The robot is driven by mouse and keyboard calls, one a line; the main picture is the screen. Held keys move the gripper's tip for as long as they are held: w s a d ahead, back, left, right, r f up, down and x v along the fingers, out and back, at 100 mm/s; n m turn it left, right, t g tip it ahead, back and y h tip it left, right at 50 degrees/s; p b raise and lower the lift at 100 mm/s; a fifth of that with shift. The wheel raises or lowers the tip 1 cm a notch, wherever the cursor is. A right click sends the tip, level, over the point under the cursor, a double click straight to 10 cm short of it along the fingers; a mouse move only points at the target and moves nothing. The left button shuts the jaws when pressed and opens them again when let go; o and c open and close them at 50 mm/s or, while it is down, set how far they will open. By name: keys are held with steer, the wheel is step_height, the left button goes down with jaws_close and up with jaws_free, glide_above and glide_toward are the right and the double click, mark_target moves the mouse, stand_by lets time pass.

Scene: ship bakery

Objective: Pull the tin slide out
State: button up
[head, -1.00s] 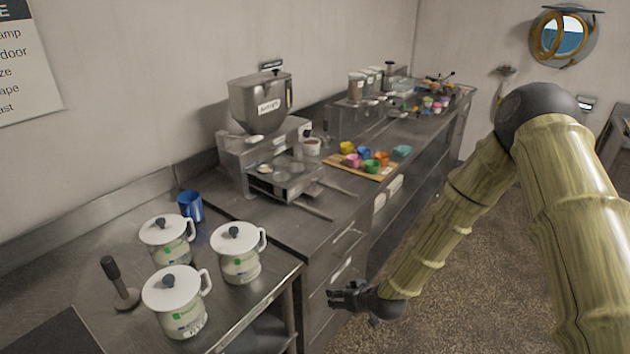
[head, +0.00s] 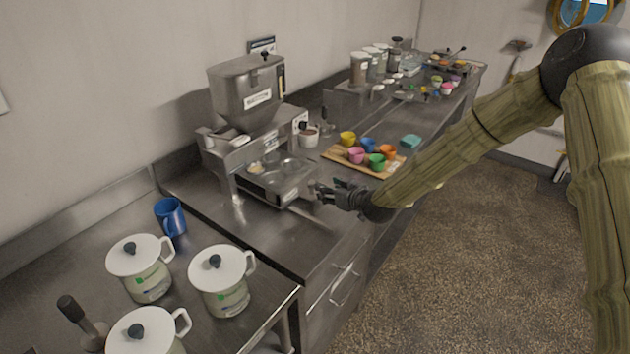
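The tin slide (head: 268,188) is a grey metal tray with round cups. It sits under the steel hopper machine (head: 245,95) on the counter. Its handle end points toward the front right of the counter and is partly hidden by my gripper. My gripper (head: 322,190) is dark and stands just right of the tin slide, its fingers pointing left at the handle end. The fingers look spread apart. I cannot tell whether they touch a handle.
A wooden board (head: 335,160) with several coloured cups lies behind my gripper. White lidded pots (head: 222,280) and a blue mug (head: 170,217) stand at the front left. Jars (head: 360,68) stand farther back. The floor (head: 470,260) at the right is clear.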

mark_target(313, 183)
steer(key=p+x, duration=0.1)
steer(key=x, duration=0.2)
steer(key=p+x, duration=0.1)
steer(key=x, duration=0.2)
steer(key=shift+w+a+f+p, duration=0.1)
steer(key=shift+a+p, duration=0.25)
steer(key=shift+a, duration=0.15)
steer(key=shift+w+a+f, duration=0.1)
steer(key=shift+w, duration=0.25)
steer(key=shift+w+a+p, duration=0.15)
steer(key=shift+a+p, duration=0.05)
steer(key=shift+p, duration=0.1)
steer(key=shift+a+r, duration=0.2)
steer(key=shift+a, duration=0.05)
steer(key=shift+w+a+f, duration=0.1)
steer(key=shift+w+f, duration=0.35)
steer(key=shift+f, duration=0.1)
steer(key=shift+s+r, duration=0.25)
steer(key=shift+c, duration=0.9)
jaws_close()
